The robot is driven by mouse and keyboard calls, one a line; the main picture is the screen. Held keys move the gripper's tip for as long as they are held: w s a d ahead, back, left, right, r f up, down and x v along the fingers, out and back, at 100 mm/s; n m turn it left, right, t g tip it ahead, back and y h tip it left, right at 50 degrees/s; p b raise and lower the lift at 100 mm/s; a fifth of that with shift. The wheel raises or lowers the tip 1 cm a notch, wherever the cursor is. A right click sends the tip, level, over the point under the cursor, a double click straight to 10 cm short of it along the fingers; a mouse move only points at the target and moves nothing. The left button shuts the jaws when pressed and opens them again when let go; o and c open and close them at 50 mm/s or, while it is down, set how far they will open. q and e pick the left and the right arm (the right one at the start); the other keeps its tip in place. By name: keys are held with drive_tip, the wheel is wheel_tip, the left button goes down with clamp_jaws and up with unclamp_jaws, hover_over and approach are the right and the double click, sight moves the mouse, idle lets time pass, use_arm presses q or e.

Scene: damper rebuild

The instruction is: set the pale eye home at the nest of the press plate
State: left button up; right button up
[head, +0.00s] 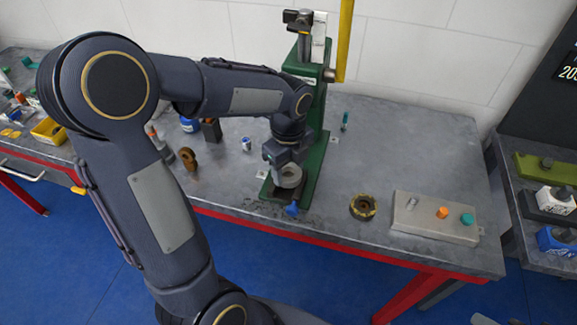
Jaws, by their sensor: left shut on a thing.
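My left gripper (283,157) reaches down in front of the green press (310,115). It is shut on the pale eye (290,176), a light grey ring-like part. The eye is over the press's base, below the gripper. The nest and most of the press plate are hidden behind the eye and gripper, so I cannot tell whether the eye touches the plate. A blue part (292,209) shows just below the eye at the front of the press. My right gripper is not in view.
A yellow lever (346,40) rises from the press. A dark yellow-edged ring (363,207) and a pale tray (410,225) with small orange, teal and silver parts lie to the right. A brown eye-shaped part (188,159) stands left. The bench between ring and wall is mostly clear.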

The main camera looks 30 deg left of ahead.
use_arm(q)
drive_tip(key=o, duration=1.1)
drive_tip(key=shift+o, duration=0.2)
wheel_tip(320, 180, up, 8)
drive_tip(key=shift+s+f, duration=0.1)
drive_tip(key=s+d+n+t+h, duration=0.2)
drive_tip(key=s+n, duration=0.6)
drive_tip(key=n, duration=0.3)
drive_tip(key=s+d+f+n+t+h, duration=0.1)
drive_tip(key=s+d+n+t, duration=0.1)
drive_tip(key=s+n, duration=0.6)
drive_tip(key=n+t, duration=0.1)
drive_tip(key=n, duration=0.3)
drive_tip(key=shift+s+t+h, duration=0.3)
drive_tip(key=shift+s+h, duration=0.1)
